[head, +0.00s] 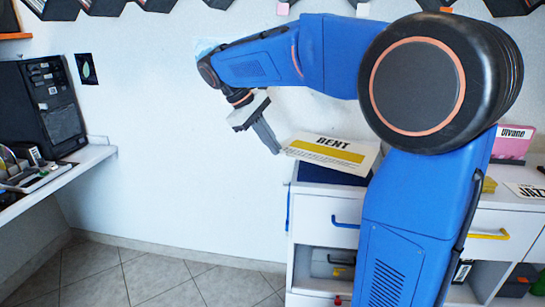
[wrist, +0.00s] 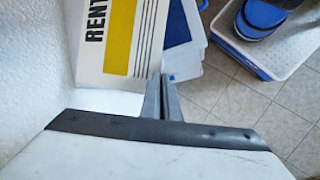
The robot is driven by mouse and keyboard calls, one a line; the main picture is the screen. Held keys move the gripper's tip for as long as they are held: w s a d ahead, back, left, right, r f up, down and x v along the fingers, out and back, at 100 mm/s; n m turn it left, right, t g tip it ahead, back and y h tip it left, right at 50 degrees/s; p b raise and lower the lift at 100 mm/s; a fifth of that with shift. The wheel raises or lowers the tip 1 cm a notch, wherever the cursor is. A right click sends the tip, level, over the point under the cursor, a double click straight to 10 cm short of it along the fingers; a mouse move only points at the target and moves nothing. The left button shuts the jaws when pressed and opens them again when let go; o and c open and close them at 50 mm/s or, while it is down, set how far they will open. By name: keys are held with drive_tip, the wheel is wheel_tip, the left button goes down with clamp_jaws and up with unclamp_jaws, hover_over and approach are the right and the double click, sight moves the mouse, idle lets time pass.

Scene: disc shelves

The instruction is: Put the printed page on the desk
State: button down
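The printed page (head: 335,152), white with a yellow band and the word RENT, lies slightly tilted over a dark blue item (head: 325,174) on the white drawer cabinet. In the wrist view the page (wrist: 112,38) is at the upper left, its face towards the camera. My gripper (head: 277,150) points down beside the page's left end. Its fingers (wrist: 163,78) are close together beside the page's edge; nothing shows between them, and whether they touch the page is unclear. The white desk (head: 88,160) is at the far left.
A black computer tower (head: 42,105) and electronic parts stand on the desk. The cabinet (head: 315,212) has blue and yellow handles and open shelves below. A pink item (head: 514,140) and a JAZZ card (head: 527,190) are on its right. Tiled floor (head: 150,272) is clear between.

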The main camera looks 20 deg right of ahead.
drive_tip(key=shift+f, duration=2)
drive_tip(key=c, duration=2)
unclamp_jaws()
